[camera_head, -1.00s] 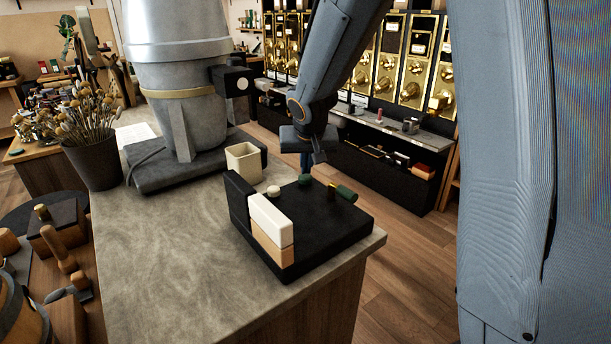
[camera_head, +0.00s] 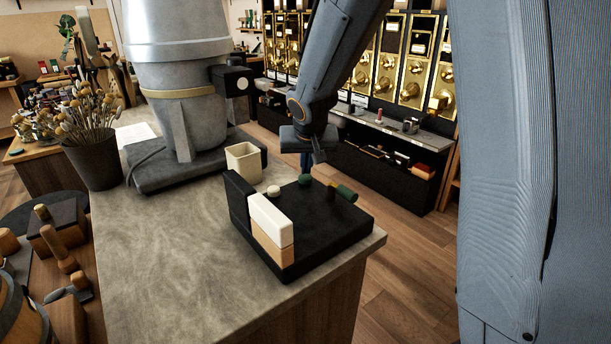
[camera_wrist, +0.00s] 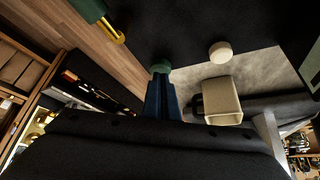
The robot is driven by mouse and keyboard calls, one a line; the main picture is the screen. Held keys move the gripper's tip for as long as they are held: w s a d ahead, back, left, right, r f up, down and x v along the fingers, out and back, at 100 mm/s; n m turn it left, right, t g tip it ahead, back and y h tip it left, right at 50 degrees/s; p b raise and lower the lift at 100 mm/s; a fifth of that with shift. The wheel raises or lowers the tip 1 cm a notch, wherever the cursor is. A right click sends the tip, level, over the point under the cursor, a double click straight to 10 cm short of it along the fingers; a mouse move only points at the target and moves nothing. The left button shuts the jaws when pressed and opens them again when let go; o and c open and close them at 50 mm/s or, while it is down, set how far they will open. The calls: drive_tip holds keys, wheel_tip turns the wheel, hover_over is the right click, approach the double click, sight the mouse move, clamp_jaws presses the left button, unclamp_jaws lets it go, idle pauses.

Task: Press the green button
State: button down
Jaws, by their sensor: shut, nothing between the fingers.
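A cream round button (camera_head: 273,191) sits to the left on the same box. A green cylinder with a brass part (camera_head: 346,194) lies to the right.
A white block (camera_head: 271,219) over a tan one stands at the box's front left. A cream square cup (camera_head: 243,162) and a large grey machine (camera_head: 180,95) stand behind. The stone counter (camera_head: 170,250) is clear in front.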

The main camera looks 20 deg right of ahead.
drive_tip(key=shift+f+b, duration=1.2)
drive_tip(key=shift+b, duration=0.1)
wheel_tip(320, 180, up, 6)
drive_tip(key=p, duration=0.5)
idle(0.3)
